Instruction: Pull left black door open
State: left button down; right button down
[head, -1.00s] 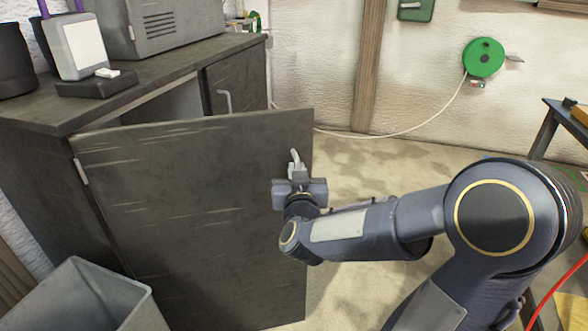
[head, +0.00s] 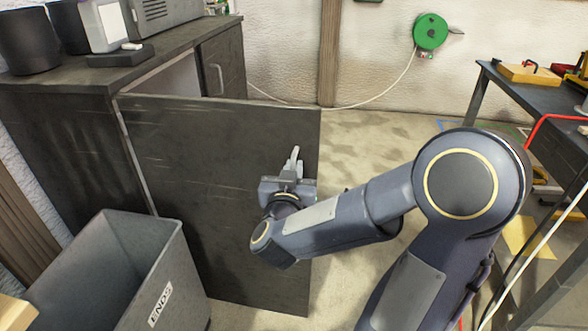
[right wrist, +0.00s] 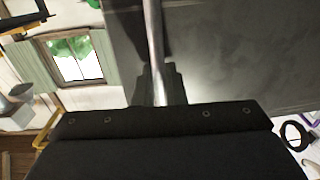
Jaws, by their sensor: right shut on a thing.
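The left black door (head: 215,165) of the dark cabinet (head: 60,145) stands swung open toward me, hinged at its left edge. Its metal handle (head: 294,158) sits near the door's right edge. My right gripper (head: 289,178) is shut on this handle, reaching in from the right. In the right wrist view the handle (right wrist: 154,50) runs as a pale bar down between the fingers, with the dark door (right wrist: 230,50) beside it. My left gripper is not in view.
A grey bin (head: 180,285) marked ENDS stands at the lower left, close to the door. The closed right door (head: 222,65) is behind. A workbench (head: 540,95) stands at the right. The floor (head: 370,140) between is clear.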

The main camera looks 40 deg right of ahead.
jog(key=shift+s, duration=0.1)
jog(key=c, duration=1.6)
grip_release()
jog(key=shift+c, duration=0.2)
jog(key=p+v, duration=0.1)
jog(key=v, duration=0.7)
